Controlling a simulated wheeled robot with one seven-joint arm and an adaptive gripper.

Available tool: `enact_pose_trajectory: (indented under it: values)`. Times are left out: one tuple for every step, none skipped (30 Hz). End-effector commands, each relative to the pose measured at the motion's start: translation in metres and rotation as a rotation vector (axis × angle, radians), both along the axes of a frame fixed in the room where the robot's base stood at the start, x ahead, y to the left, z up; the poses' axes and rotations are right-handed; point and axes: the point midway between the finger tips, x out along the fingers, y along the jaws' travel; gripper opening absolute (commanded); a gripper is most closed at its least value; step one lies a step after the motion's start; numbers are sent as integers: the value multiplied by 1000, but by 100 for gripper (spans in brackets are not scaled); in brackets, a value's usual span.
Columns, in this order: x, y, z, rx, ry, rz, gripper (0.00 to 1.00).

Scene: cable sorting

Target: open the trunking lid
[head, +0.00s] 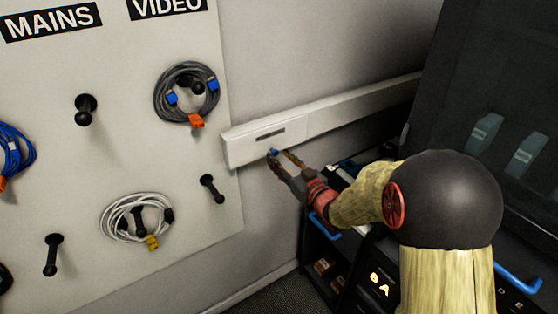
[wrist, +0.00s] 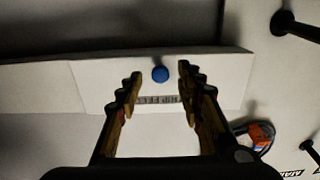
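The trunking lid (head: 242,149) is a white panel at the left end of the trunking, with a dark label strip. It looks shut, flush with the trunking. A small round blue knob (head: 273,152) sits at its lower edge. In the wrist view the lid (wrist: 95,88) spans the middle, and the knob (wrist: 160,74) lies between my fingertips. My gripper (head: 281,156) is open, its fingers on either side of the knob, with a gap showing on both sides in the wrist view. I cannot tell how far the tips are from the lid face.
The white trunking (head: 350,107) continues right along the wall. A pegboard (head: 120,75) with black pegs and coiled cables, including a grey coil (head: 160,98) and a white coil (head: 104,222), stands left. A dark rack (head: 490,60) stands right, with blue handles below my arm.

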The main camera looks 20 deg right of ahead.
Motion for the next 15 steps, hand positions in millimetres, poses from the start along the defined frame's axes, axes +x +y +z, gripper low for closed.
enact_pose_trajectory:
  values:
    - [5,2,-2,0,1,1,37]
    - [7,3,-1,0,1,1,37]
    - [9,4,-1,0,0,1,37]
    - [11,4,-1,0,0,1,37]
    - [12,5,0,0,0,1,37]
    - [13,5,0,0,0,1,37]
    - [13,5,0,0,0,1,37]
    - [13,5,0,0,0,1,37]
    - [13,5,0,0,1,0,37]
    - [13,5,0,0,1,0,37]
    - [13,5,0,0,1,0,37]
    - [13,5,0,0,1,0,37]
    - [13,5,0,0,1,0,37]
    - [13,5,0,0,1,0,36]
    - [13,5,0,0,1,0,34]
